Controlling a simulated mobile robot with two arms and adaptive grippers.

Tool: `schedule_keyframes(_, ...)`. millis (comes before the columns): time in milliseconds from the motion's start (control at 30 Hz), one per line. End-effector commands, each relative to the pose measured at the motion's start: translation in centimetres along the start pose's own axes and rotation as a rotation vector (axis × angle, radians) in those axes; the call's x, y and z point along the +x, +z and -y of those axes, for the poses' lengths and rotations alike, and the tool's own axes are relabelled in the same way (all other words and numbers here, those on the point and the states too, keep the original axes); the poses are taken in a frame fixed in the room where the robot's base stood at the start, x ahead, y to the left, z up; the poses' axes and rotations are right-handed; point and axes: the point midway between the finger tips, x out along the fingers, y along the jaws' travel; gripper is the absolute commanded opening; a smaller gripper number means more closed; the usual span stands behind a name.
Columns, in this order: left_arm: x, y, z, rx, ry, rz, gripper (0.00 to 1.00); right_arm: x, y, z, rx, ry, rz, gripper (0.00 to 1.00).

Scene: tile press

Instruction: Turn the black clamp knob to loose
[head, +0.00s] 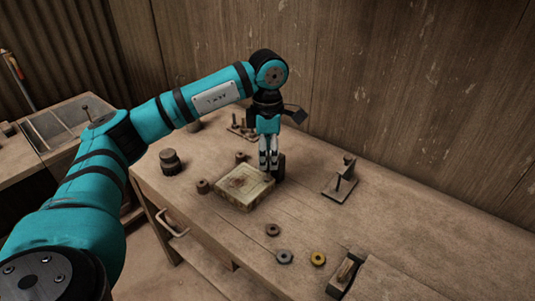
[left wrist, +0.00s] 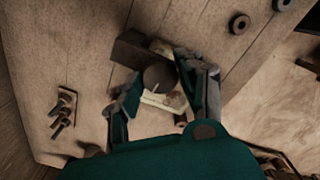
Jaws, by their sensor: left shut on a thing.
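The black clamp knob (left wrist: 160,77) is a dark round disc with a pale mark, seen from above in the left wrist view. My left gripper (head: 268,168) points straight down at the back right corner of the pale, stained tile press block (head: 242,188). In the left wrist view its two fingers (left wrist: 168,82) stand on either side of the knob, shut on it. In the head view the fingers mostly hide the knob. A dark upright part (head: 281,167) shows just right of the fingers. My right gripper is not in view.
Dark cylinders (head: 170,162) stand left of the press. A small metal fixture (head: 340,180) is to the right. Several rings, including a yellow one (head: 318,258), lie in front. The bench's right side is mostly clear.

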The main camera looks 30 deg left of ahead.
Motion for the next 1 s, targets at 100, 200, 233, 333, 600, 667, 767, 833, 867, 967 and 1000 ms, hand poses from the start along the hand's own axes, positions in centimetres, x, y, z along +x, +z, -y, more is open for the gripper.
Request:
schedule_keyframes(100,-0.11,0.01,-0.05,-0.11,0.002,0.001,0.06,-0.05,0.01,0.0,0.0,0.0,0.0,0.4)
schedule_keyframes(200,-0.13,0.02,-0.05,-0.205,0.002,0.002,0.06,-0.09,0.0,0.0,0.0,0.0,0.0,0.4)
schedule_keyframes(233,-0.13,0.02,-0.05,-0.233,0.002,0.002,0.06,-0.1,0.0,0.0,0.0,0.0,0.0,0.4)
schedule_keyframes(333,-0.16,0.04,-0.06,-0.328,0.002,0.003,0.06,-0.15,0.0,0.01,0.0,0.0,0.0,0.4)
schedule_keyframes(600,-0.17,0.01,-0.08,-0.585,0.003,0.003,0.06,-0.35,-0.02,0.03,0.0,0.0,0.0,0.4)
schedule_keyframes(667,-0.19,0.01,-0.08,-0.642,0.003,0.003,0.06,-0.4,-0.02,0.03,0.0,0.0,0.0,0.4)
schedule_keyframes(767,-0.23,0.02,-0.09,-0.737,0.002,0.004,0.06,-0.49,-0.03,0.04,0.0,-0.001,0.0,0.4)
schedule_keyframes(833,-0.24,0.01,-0.09,-0.804,0.002,0.004,0.06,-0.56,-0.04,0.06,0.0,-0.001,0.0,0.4)
schedule_keyframes(867,-0.24,0.01,-0.09,-0.832,0.002,0.004,0.06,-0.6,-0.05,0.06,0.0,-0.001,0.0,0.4)
schedule_keyframes(967,-0.23,0.0,-0.09,-0.927,0.002,0.004,0.06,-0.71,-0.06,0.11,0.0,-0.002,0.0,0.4)
schedule_keyframes(1000,-0.23,-0.01,-0.1,-0.966,0.002,0.004,0.06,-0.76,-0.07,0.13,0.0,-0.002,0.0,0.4)
